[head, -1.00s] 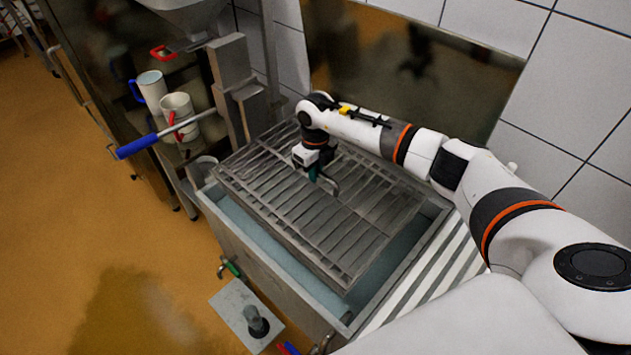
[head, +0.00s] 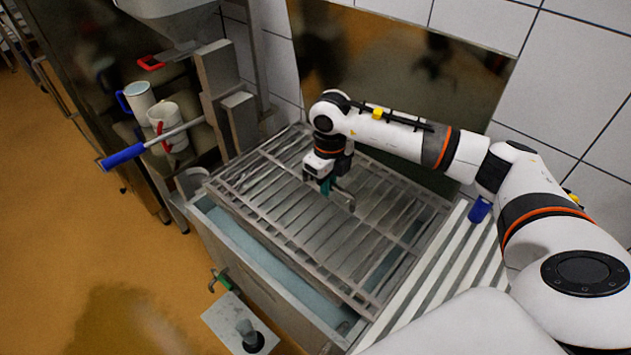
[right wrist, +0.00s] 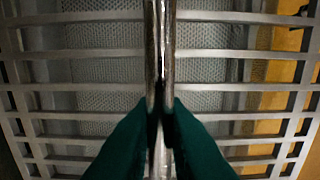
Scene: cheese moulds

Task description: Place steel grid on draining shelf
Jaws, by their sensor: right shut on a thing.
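The steel grid (head: 290,215) is a wide rack of parallel bars over the grey basin in the head view. Its right side reaches close to the slatted shelf. My right gripper (head: 328,186) is over the grid's middle, shut on its raised centre bar. In the right wrist view, the green fingers (right wrist: 160,112) close on this upright bar, and the grid's cross bars (right wrist: 90,100) spread to both sides. The draining shelf (head: 440,285) appears to be the pale slatted surface right of the basin, partly hidden by my arm. My left gripper is not in view.
The basin (head: 265,275) holds bluish liquid. A steel post (head: 222,85) stands at its back left, near a blue-handled tool (head: 122,157) and mugs (head: 165,118). A small blue object (head: 479,209) is by the shelf. A tiled wall stands behind.

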